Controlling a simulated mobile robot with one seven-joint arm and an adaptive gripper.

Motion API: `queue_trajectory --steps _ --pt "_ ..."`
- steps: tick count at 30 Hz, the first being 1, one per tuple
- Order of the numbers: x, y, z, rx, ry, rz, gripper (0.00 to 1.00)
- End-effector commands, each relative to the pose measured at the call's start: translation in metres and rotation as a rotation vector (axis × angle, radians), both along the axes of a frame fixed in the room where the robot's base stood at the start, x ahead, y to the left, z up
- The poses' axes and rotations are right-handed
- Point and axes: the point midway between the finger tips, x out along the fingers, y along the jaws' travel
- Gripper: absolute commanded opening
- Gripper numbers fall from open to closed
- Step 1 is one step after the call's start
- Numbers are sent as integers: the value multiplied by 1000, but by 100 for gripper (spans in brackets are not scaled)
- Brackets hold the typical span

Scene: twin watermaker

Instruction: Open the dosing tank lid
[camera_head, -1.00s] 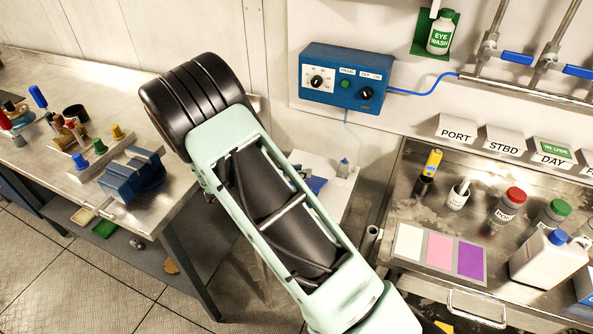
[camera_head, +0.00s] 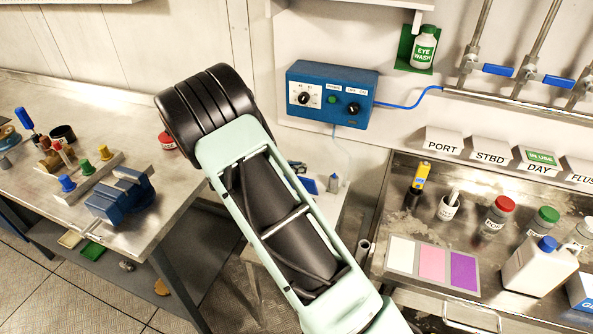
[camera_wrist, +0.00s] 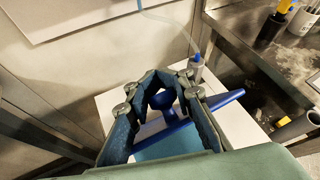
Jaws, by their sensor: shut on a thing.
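The dosing tank appears in the wrist view as a low blue body with a blue lid (camera_wrist: 170,146) on a white surface. A blue knob (camera_wrist: 163,101) stands up between the fingers. My gripper (camera_wrist: 160,80) is shut on this knob, one finger on each side. A blue flat piece (camera_wrist: 226,99) sticks out to the right of the fingers. In the head view my arm hides the gripper and most of the tank; only a blue part (camera_head: 309,184) shows beside the arm. I cannot tell whether the lid is raised.
A small bottle (camera_wrist: 195,68) stands just behind the fingers. A blue control box (camera_head: 332,94) hangs on the wall above. A steel bench with a blue vise (camera_head: 120,196) is at left. A steel sink counter with a white jug (camera_head: 540,265) is at right.

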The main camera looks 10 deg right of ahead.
Motion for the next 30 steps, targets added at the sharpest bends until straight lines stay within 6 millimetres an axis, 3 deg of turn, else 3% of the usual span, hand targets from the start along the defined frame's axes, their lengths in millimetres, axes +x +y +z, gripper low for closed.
queue_trajectory --steps 16,17,23,30 --pt "7 9 5 8 -12 18 0" --pt "7 9 5 8 -12 18 16" --pt "6 8 4 8 -9 15 37" --pt "4 4 3 5 -5 9 37"
